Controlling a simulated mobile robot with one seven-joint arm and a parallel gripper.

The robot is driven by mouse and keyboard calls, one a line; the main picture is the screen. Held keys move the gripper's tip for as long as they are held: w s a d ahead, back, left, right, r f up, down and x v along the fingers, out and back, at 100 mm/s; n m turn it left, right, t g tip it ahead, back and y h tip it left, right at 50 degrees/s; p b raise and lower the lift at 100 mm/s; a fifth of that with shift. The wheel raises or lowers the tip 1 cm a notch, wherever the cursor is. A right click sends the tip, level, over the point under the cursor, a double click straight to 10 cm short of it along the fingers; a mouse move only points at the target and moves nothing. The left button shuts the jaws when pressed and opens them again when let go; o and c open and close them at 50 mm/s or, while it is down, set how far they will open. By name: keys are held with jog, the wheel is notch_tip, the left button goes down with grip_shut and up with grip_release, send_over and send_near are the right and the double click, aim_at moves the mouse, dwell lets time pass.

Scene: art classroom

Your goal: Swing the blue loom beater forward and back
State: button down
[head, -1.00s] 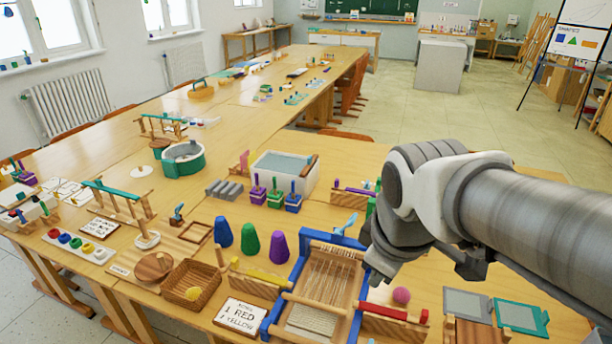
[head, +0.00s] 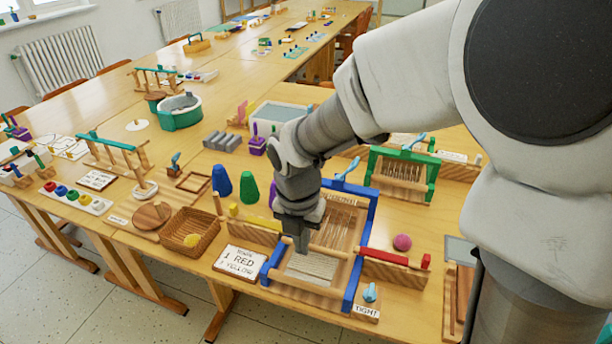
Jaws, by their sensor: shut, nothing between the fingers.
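The blue loom (head: 362,240) stands on the near table, with blue side rails, wooden cross bars and pale warp threads. At its far end is a blue crosspiece with a light blue lever-like handle (head: 347,168) on top. I cannot tell exactly which blue part is the beater. My gripper (head: 302,246) points down over the near left part of the loom, shut and empty. Its tips are close to the threads or the wooden bar; contact cannot be told. My gripper and wrist hide the loom's left far part.
A green loom (head: 432,178) stands behind to the right. A red bar on a wooden block (head: 395,262) and a pink ball (head: 402,242) are right of the blue loom. A wicker basket (head: 192,222), a "1 RED 1 YELLOW" card (head: 240,262) and coloured cones (head: 248,187) stand left.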

aim_at(318, 250)
jog(key=f+b, duration=0.1)
jog(key=f, duration=0.2)
jog(key=f+b, duration=0.1)
jog(key=f, duration=0.2)
jog(key=f+b, duration=0.1)
jog(key=f, duration=0.3)
jog(key=shift+w+d, duration=0.15)
jog(key=shift+w, duration=0.1)
jog(key=w+r, duration=0.1)
jog(key=w+d, duration=0.1)
jog(key=w, duration=0.1)
jog(key=shift+r, duration=0.35)
jog(key=shift+w+d+r, duration=0.15)
jog(key=shift+w+r, duration=0.05)
jog(key=shift+w, duration=0.1)
jog(key=shift+r+p, duration=0.1)
jog(key=shift+p, duration=0.25)
jog(key=shift+w+r, duration=0.15)
jog(key=shift+w+d+p, duration=0.15)
jog(key=shift+p, duration=0.3)
